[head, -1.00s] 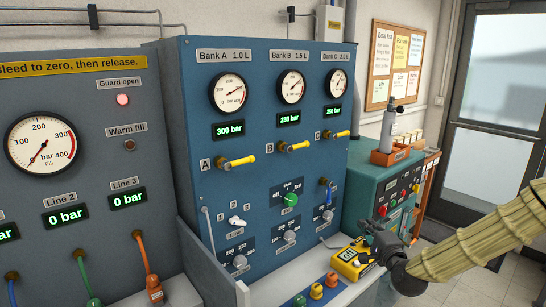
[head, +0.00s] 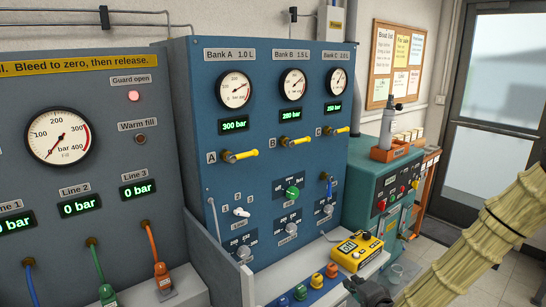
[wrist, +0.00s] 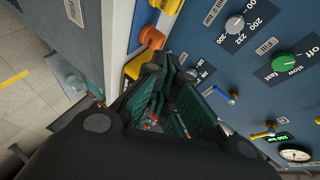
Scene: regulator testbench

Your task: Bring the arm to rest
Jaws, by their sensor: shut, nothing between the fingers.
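My gripper (head: 368,290) is at the bottom edge of the head view, dark and partly cut off, in front of the blue panel's lower shelf. My tan-sleeved arm comes in from the right. In the wrist view the fingers of my gripper (wrist: 165,105) are shut with nothing held. No object of the task itself shows apart from my arm.
A yellow instrument (head: 358,253) sits on the shelf beside several coloured knobs (head: 316,281). The blue panel (head: 220,185) has yellow valve levers and gauges. A teal cabinet (head: 365,190) and a clear cup (head: 396,273) are at right. Open floor lies near the door (head: 490,120).

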